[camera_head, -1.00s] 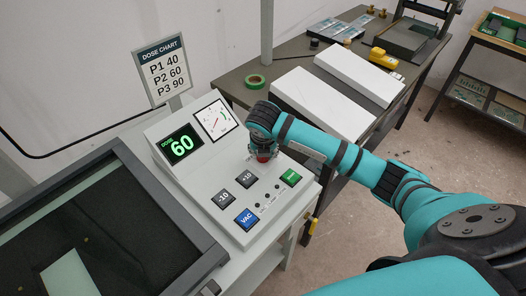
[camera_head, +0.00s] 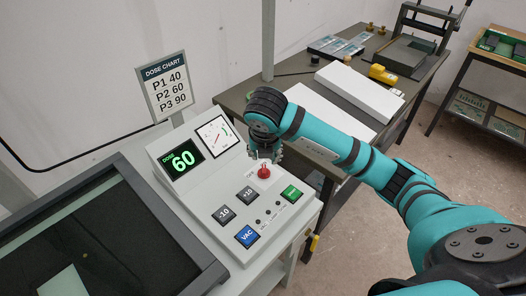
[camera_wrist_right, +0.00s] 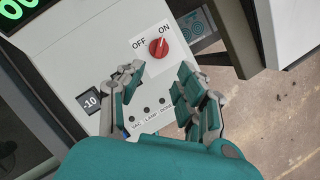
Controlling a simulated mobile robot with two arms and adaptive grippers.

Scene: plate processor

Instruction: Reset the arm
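My right arm reaches in from the right in the head view. Its gripper (camera_head: 266,152) hangs just behind and above a red rotary knob (camera_head: 264,172) on the white control panel (camera_head: 200,190), apart from it. In the right wrist view the two fingers (camera_wrist_right: 160,72) are spread with nothing between them. The red knob (camera_wrist_right: 158,48) shows beyond the fingertips, between OFF and ON labels, with its white mark seemingly toward ON. The green display (camera_head: 184,159) reads 60. My left gripper is in neither view.
The panel has -10 (camera_head: 223,214), +10 (camera_head: 247,194), blue VAC (camera_head: 247,236) and green (camera_head: 291,194) buttons. A dark-framed glass unit (camera_head: 100,230) stands left. A dose chart sign (camera_head: 166,85) rises behind. A dark table (camera_head: 285,72) with white boxes (camera_head: 358,92) is behind the arm.

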